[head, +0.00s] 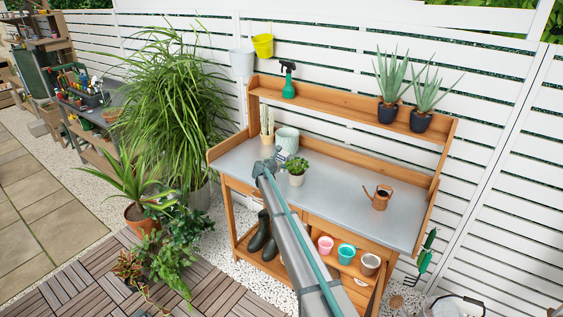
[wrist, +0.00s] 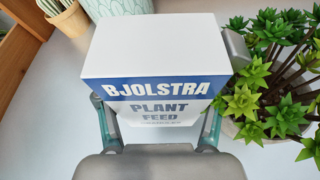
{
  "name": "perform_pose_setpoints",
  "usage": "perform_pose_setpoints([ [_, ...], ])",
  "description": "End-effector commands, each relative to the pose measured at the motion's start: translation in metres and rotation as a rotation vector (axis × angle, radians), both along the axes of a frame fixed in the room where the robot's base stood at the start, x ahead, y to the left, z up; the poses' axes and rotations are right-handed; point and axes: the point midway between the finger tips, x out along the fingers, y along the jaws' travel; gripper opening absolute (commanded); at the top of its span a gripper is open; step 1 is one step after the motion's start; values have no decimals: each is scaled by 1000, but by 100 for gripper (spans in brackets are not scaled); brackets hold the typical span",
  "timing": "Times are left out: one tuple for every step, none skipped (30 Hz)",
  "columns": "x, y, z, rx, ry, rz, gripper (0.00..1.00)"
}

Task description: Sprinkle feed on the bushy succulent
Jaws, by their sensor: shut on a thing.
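The feed box (wrist: 150,50) is white with a blue band reading BJOLSTRA and the words PLANT FEED. My gripper (wrist: 157,118) is shut on it, with a finger at each side in the wrist view. In the head view my gripper (head: 268,167) is over the back left of the bench, and the arm hides much of the box. The bushy succulent (head: 297,166) has green rosettes and stands in a pale pot just right of my gripper. In the wrist view the succulent (wrist: 275,85) is close beside the box's right side. I see no feed falling.
The grey bench top (head: 340,190) is clear between the succulent and a copper watering can (head: 381,198). A pale pot (head: 287,139) and a holder with sticks (head: 267,134) stand behind my gripper. A shelf (head: 340,117) above holds a spray bottle (head: 289,82) and two potted aloes.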

Motion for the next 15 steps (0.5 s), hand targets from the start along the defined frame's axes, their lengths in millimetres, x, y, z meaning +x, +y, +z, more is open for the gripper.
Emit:
perform_pose_setpoints([
  [0, 0, -1, -1, -1, 0, 25],
  [0, 0, -2, -1, -1, 0, 25],
  [0, 0, -4, -1, -1, 0, 25],
  [0, 0, -4, -1, -1, 0, 25],
  [0, 0, -5, -1, -1, 0, 25],
  [0, 0, -7, -1, -1, 0, 25],
  [0, 0, -8, -1, -1, 0, 25],
  [0, 0, -9, -1, -1, 0, 25],
  [0, 0, -10, -1, -1, 0, 25],
  [0, 0, -11, -1, -1, 0, 25],
  [0, 0, -12, -1, -1, 0, 25],
  [0, 0, -13, -1, -1, 0, 25],
  [0, 0, -14, -1, 0, 0, 25],
  [0, 0, -15, -1, 0, 0, 25],
  [0, 0, -17, -1, 0, 0, 25],
])
